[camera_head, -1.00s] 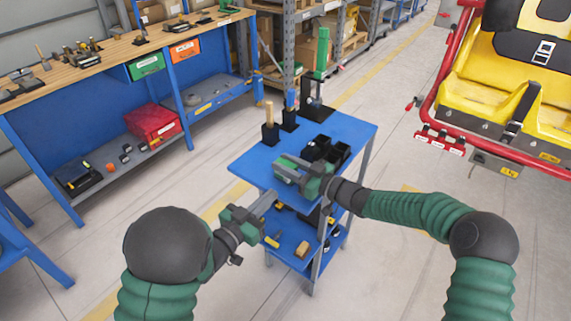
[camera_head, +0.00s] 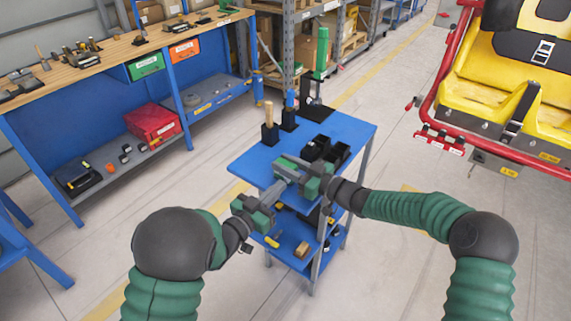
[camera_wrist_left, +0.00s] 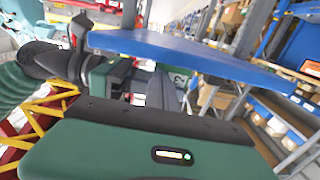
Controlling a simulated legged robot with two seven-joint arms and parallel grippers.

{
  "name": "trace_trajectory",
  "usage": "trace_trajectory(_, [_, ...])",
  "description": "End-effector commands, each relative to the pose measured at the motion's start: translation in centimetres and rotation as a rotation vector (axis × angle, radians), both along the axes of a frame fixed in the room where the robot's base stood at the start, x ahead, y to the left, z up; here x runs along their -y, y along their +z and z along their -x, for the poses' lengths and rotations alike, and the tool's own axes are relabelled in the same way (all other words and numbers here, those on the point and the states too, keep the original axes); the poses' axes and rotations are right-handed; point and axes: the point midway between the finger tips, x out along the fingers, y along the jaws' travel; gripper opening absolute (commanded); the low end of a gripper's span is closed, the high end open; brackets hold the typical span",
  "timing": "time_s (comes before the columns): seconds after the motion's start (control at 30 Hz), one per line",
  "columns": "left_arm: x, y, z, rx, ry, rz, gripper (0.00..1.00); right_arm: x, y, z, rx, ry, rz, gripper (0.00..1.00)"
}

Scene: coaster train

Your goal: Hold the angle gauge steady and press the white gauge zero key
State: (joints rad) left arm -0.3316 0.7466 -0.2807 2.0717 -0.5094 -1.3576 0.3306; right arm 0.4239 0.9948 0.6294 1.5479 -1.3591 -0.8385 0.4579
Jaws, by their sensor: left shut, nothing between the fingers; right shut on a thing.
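My right gripper (camera_head: 286,169) is shut at the near left edge of the blue cart's top. It holds a small thing that I take for the angle gauge, mostly hidden by the fingers. In the left wrist view a small dark green face with pale marks, likely the gauge (camera_wrist_left: 181,76), shows just beyond my left fingertips. My left gripper (camera_head: 278,187) is shut and empty, its tips close below and left of the right gripper. I cannot tell whether they touch. The white zero key cannot be made out.
The blue cart (camera_head: 250,162) carries black bins (camera_head: 322,148) and tool holders with upright handles at its back. Its lower shelf (camera_head: 290,228) holds small parts. A workbench (camera_head: 100,62) stands at left, and a yellow coaster car (camera_head: 500,90) at right.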

Motion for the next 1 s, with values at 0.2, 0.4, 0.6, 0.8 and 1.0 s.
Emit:
trace_trajectory(0.2, [0.11, -0.01, -0.15, 0.000, 0.000, 0.000, 0.00, -0.01, -0.03, 0.01, 0.000, 0.000, 0.000, 0.00])
trace_trajectory(0.4, [0.25, -0.02, -0.36, 0.001, 0.000, -0.001, 0.00, -0.01, -0.03, 0.02, 0.000, 0.000, 0.000, 0.00])
trace_trajectory(0.6, [0.38, -0.03, -0.56, 0.000, 0.000, -0.001, 0.00, -0.01, -0.03, 0.02, 0.000, 0.000, 0.000, 0.00])
trace_trajectory(0.8, [0.53, -0.05, -0.74, -0.001, 0.000, -0.001, 0.00, -0.02, -0.02, 0.01, 0.000, 0.000, 0.000, 0.00])
trace_trajectory(1.0, [0.68, -0.03, -0.94, 0.000, 0.000, 0.000, 0.00, -0.01, -0.02, 0.02, 0.000, 0.000, 0.000, 0.00])
